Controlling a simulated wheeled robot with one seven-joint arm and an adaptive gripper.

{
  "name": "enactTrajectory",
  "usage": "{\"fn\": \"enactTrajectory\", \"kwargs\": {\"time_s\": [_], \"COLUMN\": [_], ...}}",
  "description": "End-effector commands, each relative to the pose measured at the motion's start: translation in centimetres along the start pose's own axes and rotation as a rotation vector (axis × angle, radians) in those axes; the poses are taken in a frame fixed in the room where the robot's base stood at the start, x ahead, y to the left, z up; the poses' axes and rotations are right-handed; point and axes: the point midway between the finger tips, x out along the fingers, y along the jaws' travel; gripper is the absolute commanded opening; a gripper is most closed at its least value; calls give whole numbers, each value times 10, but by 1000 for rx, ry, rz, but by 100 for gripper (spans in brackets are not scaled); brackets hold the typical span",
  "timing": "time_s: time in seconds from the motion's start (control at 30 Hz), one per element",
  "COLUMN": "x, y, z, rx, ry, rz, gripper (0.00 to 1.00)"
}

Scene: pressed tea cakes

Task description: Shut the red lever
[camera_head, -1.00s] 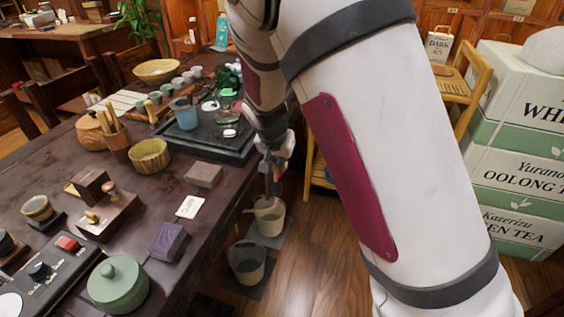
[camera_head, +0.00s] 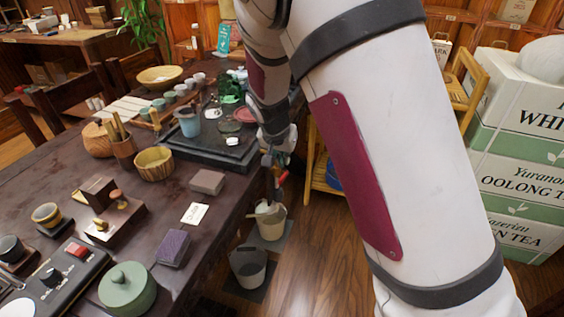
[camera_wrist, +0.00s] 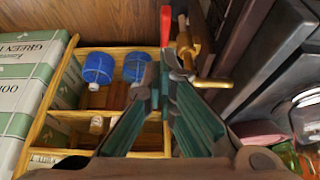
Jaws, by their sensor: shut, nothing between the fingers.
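The red lever (camera_wrist: 165,26) stands at the top middle of the wrist view, on the left side of a brass tap fitting (camera_wrist: 186,48). In the head view a small bit of red (camera_head: 283,178) shows beside my gripper (camera_head: 271,165), at the table's edge above a pail. In the wrist view my gripper (camera_wrist: 166,78) is shut and empty. Its tips are just below the lever in the picture, close to the brass fitting. I cannot tell whether they touch either one.
A dark tray (camera_head: 215,152) with tea things lies on the table beside the tap area. Two pails (camera_head: 249,266) stand on the floor below. A wooden shelf (camera_wrist: 54,92) holds blue-wrapped items (camera_wrist: 98,68), next to stacked tea boxes (camera_wrist: 30,75). Floor right of the pails is open.

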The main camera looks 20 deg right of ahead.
Motion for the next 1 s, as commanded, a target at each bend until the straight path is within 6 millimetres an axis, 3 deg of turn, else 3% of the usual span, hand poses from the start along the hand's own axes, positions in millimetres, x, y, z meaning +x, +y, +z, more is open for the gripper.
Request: {"fn": "enactTrajectory", "kwargs": {"time_s": [0.13, 0.6, 1.0], "x": [-19, -80, -93], "y": [4, 3, 4], "z": [-11, 37, 48], "rx": [-1, -3, 0], "ry": [0, -1, -1], "rz": [-1, -1, 1], "gripper": [0, 0, 0]}}
